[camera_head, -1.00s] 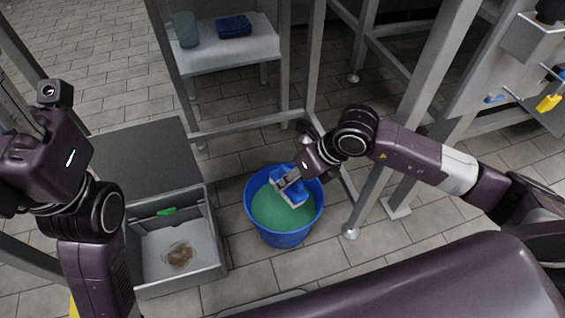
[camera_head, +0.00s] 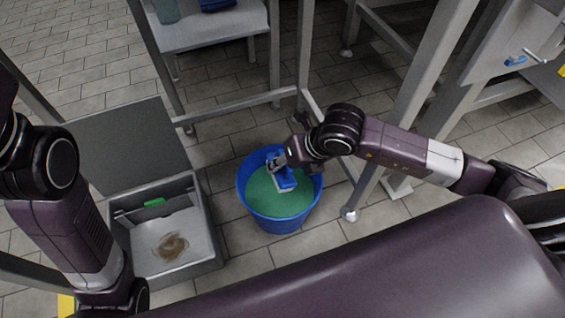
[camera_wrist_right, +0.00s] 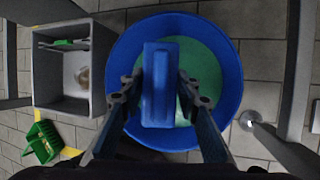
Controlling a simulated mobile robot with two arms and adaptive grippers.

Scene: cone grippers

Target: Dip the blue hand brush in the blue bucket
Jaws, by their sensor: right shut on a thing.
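The blue bucket (camera_head: 280,223) stands on the tiled floor with green liquid (camera_head: 262,200) in it. My right gripper (camera_head: 276,166) is over the bucket and shut on the blue hand brush (camera_head: 285,181). The brush's pale bristle side is low over the liquid; I cannot tell whether it touches. In the right wrist view the brush (camera_wrist_right: 158,85) sits between the two fingers, in front of the bucket (camera_wrist_right: 222,50). My left arm is at the left of the head view, but its gripper is out of the frame.
A grey open box (camera_head: 215,235) with a brown clump (camera_head: 171,246) and a green item (camera_head: 154,202) stands left of the bucket. A metal frame post (camera_head: 304,60) and leg are close behind and right of the bucket. A green crate (camera_wrist_right: 42,142) shows in the wrist view.

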